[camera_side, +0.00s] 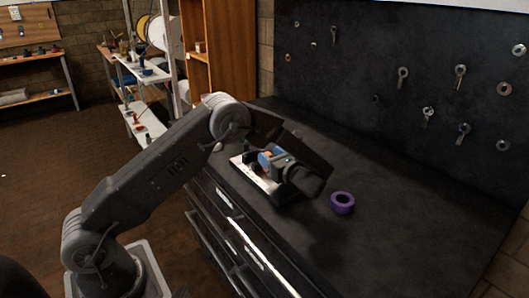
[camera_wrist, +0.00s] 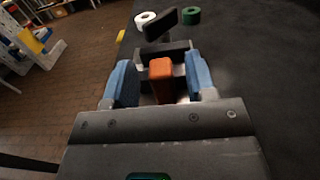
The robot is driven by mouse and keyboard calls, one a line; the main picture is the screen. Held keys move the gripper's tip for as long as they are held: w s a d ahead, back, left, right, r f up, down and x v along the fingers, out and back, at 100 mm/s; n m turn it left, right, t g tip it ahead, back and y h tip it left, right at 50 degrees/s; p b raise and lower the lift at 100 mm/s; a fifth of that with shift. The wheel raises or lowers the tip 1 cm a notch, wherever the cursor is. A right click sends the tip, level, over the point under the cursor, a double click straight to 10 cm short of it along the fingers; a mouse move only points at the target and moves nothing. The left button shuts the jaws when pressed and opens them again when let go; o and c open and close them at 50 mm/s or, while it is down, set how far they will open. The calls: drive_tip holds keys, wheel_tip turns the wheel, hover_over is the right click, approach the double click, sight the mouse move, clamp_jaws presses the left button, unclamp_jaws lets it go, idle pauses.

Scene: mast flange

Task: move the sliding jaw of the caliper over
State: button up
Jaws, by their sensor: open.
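The caliper rests on the bench top, with a pale plate (camera_side: 250,178) showing below my gripper in the side view. An orange block (camera_wrist: 161,80), which looks like its sliding jaw, stands upright in the wrist view. A dark bar and upright dark piece (camera_wrist: 166,49) lie just beyond it. My gripper (camera_wrist: 159,76) has two blue-padded fingers, one on each side of the orange block, with a visible gap on both sides. In the side view my gripper (camera_side: 270,161) is low over the caliper, and its wrist hides much of it.
A purple tape roll (camera_side: 342,203) lies right of the caliper. The wrist view shows a white roll (camera_wrist: 146,18) and a green roll (camera_wrist: 191,15) beyond it. The bench top (camera_side: 420,225) is clear at the right; a dark tool board (camera_side: 400,45) stands behind.

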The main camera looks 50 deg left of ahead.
drive_tip(key=shift+a, duration=1.75)
drive_tip(key=shift+c, duration=0.5)
clamp_jaws()
